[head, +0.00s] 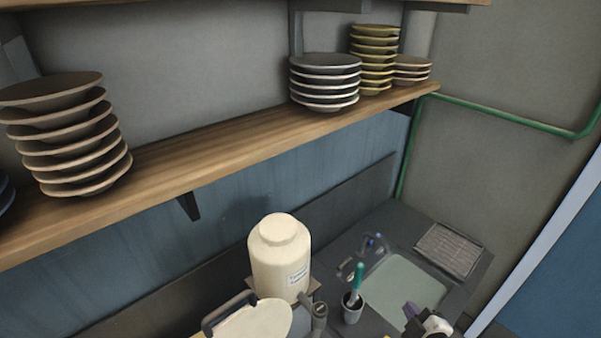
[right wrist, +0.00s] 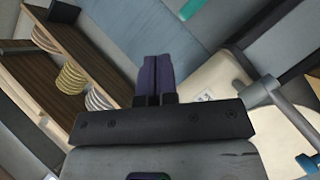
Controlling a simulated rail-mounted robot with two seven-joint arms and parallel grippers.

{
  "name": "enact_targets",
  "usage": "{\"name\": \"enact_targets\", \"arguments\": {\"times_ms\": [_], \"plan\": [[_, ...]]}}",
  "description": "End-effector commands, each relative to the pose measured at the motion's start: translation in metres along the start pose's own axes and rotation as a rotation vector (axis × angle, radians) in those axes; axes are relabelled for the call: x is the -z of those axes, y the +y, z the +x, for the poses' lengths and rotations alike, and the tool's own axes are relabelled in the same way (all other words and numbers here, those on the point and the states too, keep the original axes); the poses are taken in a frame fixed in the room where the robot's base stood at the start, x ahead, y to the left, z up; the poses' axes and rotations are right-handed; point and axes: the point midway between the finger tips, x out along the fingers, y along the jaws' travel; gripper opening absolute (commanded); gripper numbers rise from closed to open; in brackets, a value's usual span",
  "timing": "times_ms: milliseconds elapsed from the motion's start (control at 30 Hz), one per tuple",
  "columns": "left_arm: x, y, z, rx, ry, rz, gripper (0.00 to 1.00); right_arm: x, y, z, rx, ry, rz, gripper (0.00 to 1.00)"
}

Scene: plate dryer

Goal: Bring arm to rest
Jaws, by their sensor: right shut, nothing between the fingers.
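My left gripper is not in view.
A wooden shelf (head: 215,143) carries brown plates (head: 72,135), white-rimmed plates (head: 325,82) and yellow dishes (head: 376,55).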

Motion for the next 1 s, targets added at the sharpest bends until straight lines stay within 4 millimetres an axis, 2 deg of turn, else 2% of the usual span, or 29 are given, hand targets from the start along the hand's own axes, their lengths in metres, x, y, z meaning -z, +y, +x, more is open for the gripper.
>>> {"name": "enact_targets", "arguments": {"times_ms": [33,133,267,333,500,667,767,1000], "plan": [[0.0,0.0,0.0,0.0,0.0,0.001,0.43,0.008,0.01,-0.005,-0.028,-0.057,0.009,0.0],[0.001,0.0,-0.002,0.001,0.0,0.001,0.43,0.015,0.021,-0.02,-0.047,-0.194,0.035,0.0],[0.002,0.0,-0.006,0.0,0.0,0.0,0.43,0.023,0.018,-0.05,-0.008,-0.347,0.105,0.0],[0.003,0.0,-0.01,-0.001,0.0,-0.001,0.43,0.028,0.011,-0.071,0.036,-0.417,0.16,0.0],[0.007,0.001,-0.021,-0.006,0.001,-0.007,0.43,0.04,-0.019,-0.132,0.176,-0.537,0.376,0.0],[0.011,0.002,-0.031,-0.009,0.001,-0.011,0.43,0.049,-0.041,-0.177,0.253,-0.55,0.568,0.0],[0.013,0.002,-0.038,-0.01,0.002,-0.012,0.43,0.045,-0.058,-0.206,0.285,-0.593,0.675,0.0],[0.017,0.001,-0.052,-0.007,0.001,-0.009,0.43,0.023,-0.12,-0.271,0.394,-0.785,0.836,0.0]]}}
